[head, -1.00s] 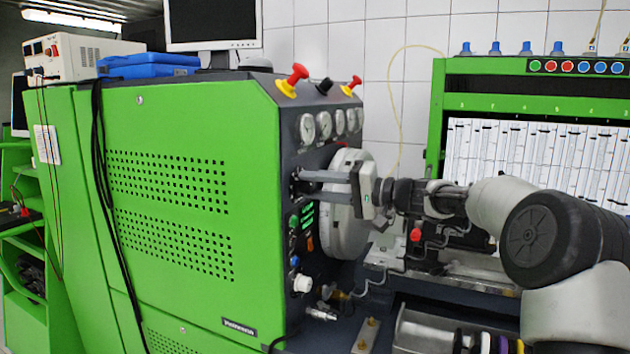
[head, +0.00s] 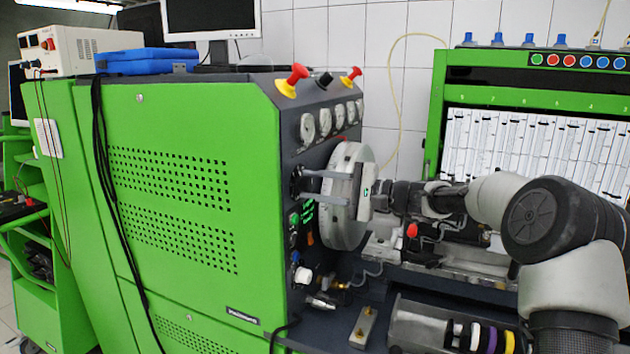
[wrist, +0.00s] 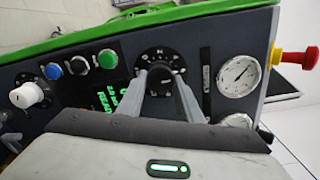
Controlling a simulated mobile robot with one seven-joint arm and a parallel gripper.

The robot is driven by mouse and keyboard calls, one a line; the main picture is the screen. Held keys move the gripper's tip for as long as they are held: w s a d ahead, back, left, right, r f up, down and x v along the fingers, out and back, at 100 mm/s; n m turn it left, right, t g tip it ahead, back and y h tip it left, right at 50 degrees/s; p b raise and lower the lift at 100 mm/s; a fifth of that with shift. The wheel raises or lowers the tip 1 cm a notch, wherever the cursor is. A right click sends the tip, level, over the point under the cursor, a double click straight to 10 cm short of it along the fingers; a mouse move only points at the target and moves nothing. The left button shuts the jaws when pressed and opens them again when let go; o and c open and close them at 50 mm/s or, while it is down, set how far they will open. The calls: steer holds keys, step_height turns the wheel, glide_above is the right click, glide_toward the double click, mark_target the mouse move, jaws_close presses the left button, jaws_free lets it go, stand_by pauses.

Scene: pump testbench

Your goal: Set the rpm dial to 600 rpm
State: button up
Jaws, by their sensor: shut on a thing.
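The black rpm dial (wrist: 158,62) with white marks around it is on the dark control panel, upper middle of the wrist view. My gripper (wrist: 160,82) reaches straight to it, with its two grey fingers shut on the dial's knob, one on each side. The knob is mostly hidden between the fingers, and its pointer setting cannot be read. In the head view my gripper (head: 303,184) meets the panel below the gauges, and the dial face is seen nearly edge-on. A green lit display (wrist: 112,95) is beside the dial, partly hidden by my gripper and unreadable.
Round gauges (wrist: 238,76) and a red-and-yellow knob (wrist: 295,58) lie right of the dial in the wrist view. A green button (wrist: 107,59) and a white knob (wrist: 28,94) lie left.

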stand_by(0.3)
steer(key=o, duration=1)
steer(key=shift+o, duration=0.2)
steer(key=shift+d, duration=0.1)
steer(key=v, duration=1.7)
steer(key=shift+s, duration=0.15)
